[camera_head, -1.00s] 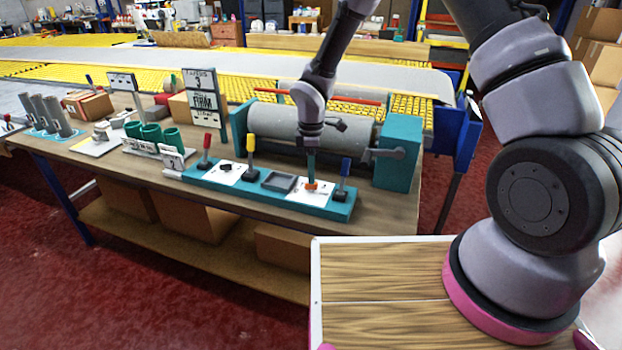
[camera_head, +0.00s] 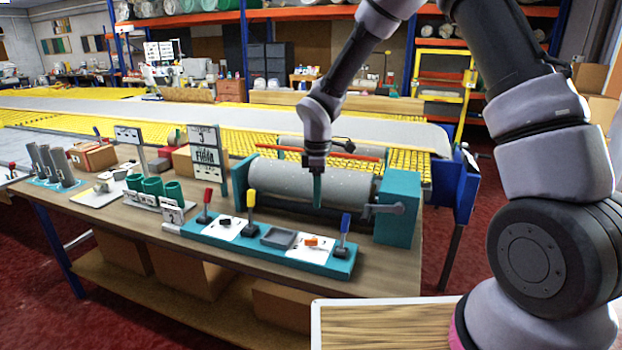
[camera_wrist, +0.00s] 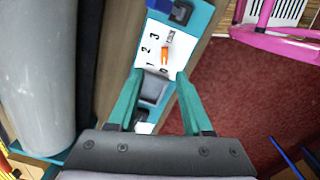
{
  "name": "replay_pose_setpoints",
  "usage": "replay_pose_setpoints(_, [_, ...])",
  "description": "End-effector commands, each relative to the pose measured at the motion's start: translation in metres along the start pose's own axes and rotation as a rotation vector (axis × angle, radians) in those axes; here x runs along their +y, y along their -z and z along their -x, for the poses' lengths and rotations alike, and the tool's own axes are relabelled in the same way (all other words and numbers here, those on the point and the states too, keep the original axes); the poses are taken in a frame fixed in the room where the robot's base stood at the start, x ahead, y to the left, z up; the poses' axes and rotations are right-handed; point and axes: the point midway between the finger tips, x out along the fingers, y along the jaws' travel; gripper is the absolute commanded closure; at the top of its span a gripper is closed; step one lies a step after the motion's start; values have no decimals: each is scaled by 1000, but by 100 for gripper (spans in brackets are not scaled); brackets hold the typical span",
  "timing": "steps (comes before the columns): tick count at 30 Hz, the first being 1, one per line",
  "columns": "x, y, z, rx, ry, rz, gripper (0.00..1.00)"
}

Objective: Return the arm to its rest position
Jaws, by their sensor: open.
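My gripper (camera_head: 317,192) hangs fingers-down above the workbench, in front of the grey roller and behind the teal control panel (camera_head: 215,238). In the wrist view its two teal fingers (camera_wrist: 158,85) are spread apart with nothing between them. My arm reaches in from the right, bent at the elbow and stretched over the bench.
Green cups (camera_head: 153,186) and signs are at left. Air above the bench is free.

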Motion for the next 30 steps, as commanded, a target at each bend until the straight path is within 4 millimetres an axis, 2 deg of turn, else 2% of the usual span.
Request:
replay_pose_setpoints(1, [5,-13,23,3,-28,-65,50])
replay_pose_setpoints(7, [5,-74,113,37,-121,-414,50])
replay_pose_setpoints(11, [-8,-114,165,85,-172,-652,50])
replay_pose_setpoints(15, [-33,-153,214,161,-214,-909,50])
replay_pose_setpoints(18, [-55,-178,244,232,-235,-1088,50])
replay_pose_setpoints(24, [-107,-218,288,412,-246,-1428,50])
replay_pose_setpoints(30, [-152,-239,310,590,-215,-1678,50])
